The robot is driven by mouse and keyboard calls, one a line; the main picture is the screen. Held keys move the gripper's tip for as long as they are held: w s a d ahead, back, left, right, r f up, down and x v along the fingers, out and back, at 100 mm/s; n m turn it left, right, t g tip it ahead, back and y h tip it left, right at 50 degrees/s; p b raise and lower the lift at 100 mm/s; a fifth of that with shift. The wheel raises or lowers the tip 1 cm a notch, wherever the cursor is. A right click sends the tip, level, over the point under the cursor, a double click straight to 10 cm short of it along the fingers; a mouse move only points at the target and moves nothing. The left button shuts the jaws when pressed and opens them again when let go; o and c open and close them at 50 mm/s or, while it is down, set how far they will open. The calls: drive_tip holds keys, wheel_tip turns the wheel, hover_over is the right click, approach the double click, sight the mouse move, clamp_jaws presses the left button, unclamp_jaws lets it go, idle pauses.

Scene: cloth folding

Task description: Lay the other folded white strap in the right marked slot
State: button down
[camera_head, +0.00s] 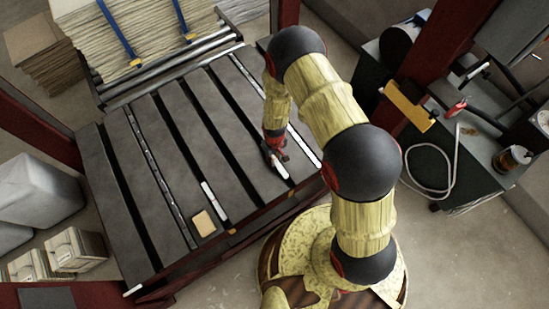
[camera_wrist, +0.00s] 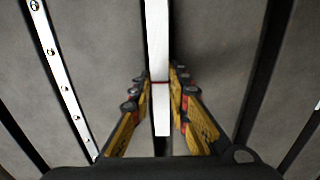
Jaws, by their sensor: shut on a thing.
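My gripper (camera_head: 273,147) is near the lower right of the slatted table (camera_head: 182,120). In the wrist view its fingers (camera_wrist: 159,84) are shut on a long flat white strap (camera_wrist: 158,45). That strap also shows in the head view (camera_head: 280,169), just below the gripper. It lies lengthwise over or in the dark slot there; I cannot tell whether it touches the bottom. A second white strap (camera_head: 215,202) lies in a dark slot to the left, apart from the gripper.
A small tan block (camera_head: 203,223) sits on a slat near the front edge. A stack of cardboard sheets (camera_head: 140,30) stands behind the table. A cart with tools (camera_head: 470,140) is at the right. The left slats are clear.

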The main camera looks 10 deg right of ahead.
drive_tip(key=c, duration=1.6)
unclamp_jaws()
drive_tip(key=shift+r, duration=0.2)
drive_tip(key=shift+r+p, duration=2.85)
drive_tip(key=shift+r, duration=1)
